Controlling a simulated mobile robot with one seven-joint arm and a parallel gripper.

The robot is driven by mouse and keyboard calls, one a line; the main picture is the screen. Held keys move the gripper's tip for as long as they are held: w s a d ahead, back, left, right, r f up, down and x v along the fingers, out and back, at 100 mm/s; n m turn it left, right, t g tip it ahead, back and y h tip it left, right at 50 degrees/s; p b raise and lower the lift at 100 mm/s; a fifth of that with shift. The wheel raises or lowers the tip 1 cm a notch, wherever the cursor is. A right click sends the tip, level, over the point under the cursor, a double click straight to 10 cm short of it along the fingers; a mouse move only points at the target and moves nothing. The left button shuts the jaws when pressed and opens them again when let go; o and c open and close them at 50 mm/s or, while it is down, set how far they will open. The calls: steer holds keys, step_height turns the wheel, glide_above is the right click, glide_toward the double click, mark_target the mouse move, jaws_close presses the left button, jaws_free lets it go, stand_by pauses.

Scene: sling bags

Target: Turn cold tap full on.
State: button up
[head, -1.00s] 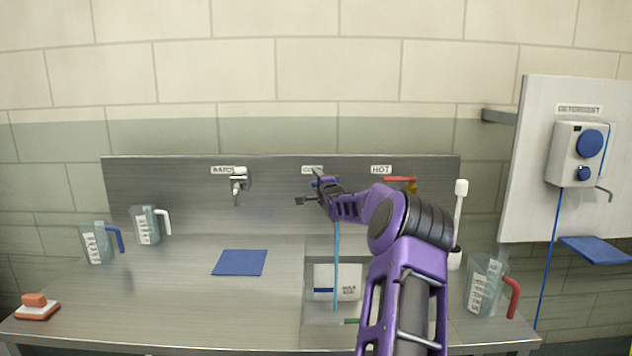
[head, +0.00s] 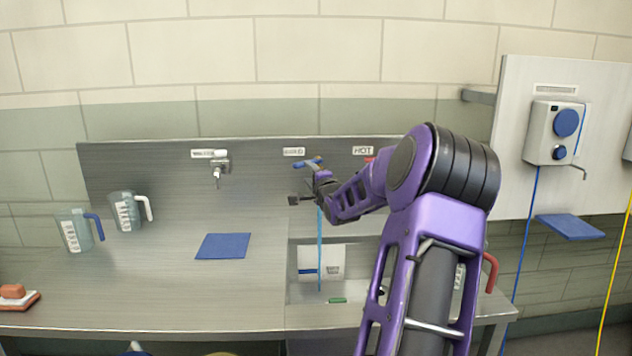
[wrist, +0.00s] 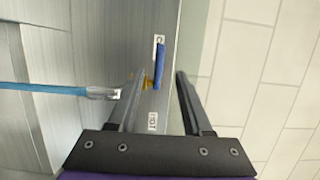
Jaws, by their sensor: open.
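The cold tap has a blue lever handle (head: 312,163) on the steel backsplash, beside my gripper (head: 312,186). In the wrist view the blue handle (wrist: 160,66) on its brass stem lies between the fingers of my gripper (wrist: 162,74), which is open. The handle is closer to the left finger; I cannot tell if they touch. A light-blue stream (wrist: 45,88) leaves the metal spout (wrist: 103,93). In the head view the stream (head: 320,250) falls straight into the sink (head: 300,292). The hot tap (head: 369,160) is mostly hidden behind my arm.
A wall tap (head: 217,170) is left of the cold one. Two jugs (head: 75,230) (head: 127,211) and a blue cloth (head: 222,246) sit on the counter. A pouch (head: 330,262) is at the sink. A dispenser (head: 556,132) hangs at the right.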

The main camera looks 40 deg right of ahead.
steer(key=shift+v, duration=2.75)
